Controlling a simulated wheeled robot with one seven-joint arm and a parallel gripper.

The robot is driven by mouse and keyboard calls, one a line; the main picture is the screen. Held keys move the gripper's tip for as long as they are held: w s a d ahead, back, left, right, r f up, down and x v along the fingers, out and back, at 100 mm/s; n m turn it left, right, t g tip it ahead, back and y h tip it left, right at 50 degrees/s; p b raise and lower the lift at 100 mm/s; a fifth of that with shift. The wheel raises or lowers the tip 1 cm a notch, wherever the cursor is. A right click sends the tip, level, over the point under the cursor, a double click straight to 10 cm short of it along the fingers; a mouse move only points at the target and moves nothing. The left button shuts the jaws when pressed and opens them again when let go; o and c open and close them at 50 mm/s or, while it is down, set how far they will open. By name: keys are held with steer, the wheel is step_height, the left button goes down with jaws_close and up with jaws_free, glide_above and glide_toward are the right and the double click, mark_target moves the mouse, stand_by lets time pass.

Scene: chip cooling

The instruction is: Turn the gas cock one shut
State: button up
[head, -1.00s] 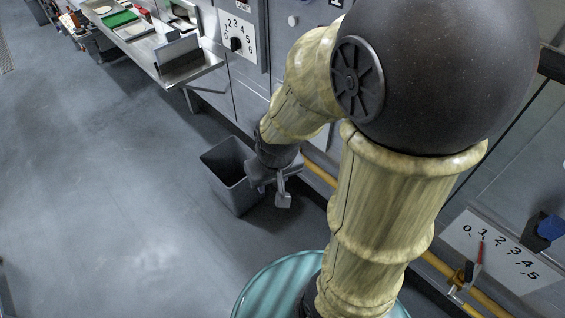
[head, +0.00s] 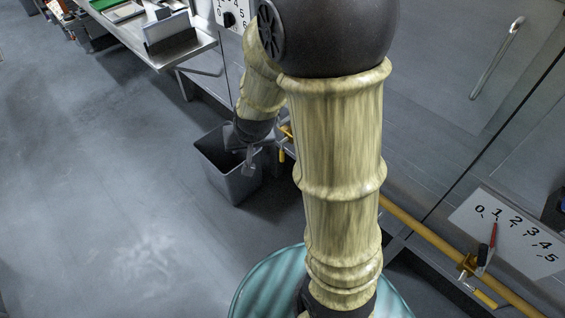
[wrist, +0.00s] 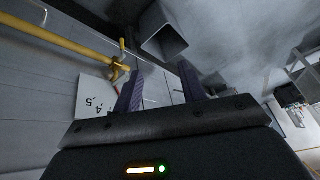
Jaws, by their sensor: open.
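Two gas cocks show on the yellow pipe in the head view. The nearer brass cock (head: 468,264) is at the lower right, with a red pointer beside a white 0-to-5 plate (head: 512,232). The other cock (head: 287,131) is partly hidden behind my arm, with a yellow handle hanging down. I cannot tell which is number one. My gripper (head: 249,160) is open and empty, just left of the farther cock and above the bin. In the wrist view a cock (wrist: 118,69) and a numbered plate lie beyond the left finger of my gripper (wrist: 160,85), apart from it.
A grey bin (head: 228,172) stands on the floor under my gripper. The yellow pipe (head: 410,218) runs low along the grey cabinet fronts. A steel table (head: 178,45) stands at the upper left. The floor at left is clear.

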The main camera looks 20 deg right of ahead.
mark_target(281, 156)
steer(key=w+d+f+m+t+h+b, duration=0.2)
steer(key=w+f+m+h+b, duration=0.1)
steer(key=w+f+b, duration=0.75)
steer(key=w+d+f+m+t+h+b, duration=0.15)
steer(key=w+f+b, duration=0.5)
steer(key=f, duration=0.75)
steer(key=d+f+m+h+b, duration=0.2)
steer(key=f+h+b, duration=0.3)
steer(key=f+b, duration=0.3)
steer(key=d+f+m+h+b, duration=0.1)
steer(key=f+m+h+b, duration=0.2)
steer(key=f, duration=0.9)
steer(key=h+b, duration=0.3)
steer(key=b, duration=0.1)
steer(key=shift+w+d+f+b, duration=0.15)
steer(key=shift+w+d+b, duration=0.2)
steer(key=shift+w+b, duration=0.05)
steer(key=b+x, duration=0.5)
steer(key=x, duration=1.1)
steer(key=shift+w+d+b, duration=0.1)
steer(key=shift+w+b, duration=0.15)
steer(key=shift+b, duration=0.15)
steer(key=shift+w+d, duration=0.3)
steer(key=shift+d, duration=0.1)
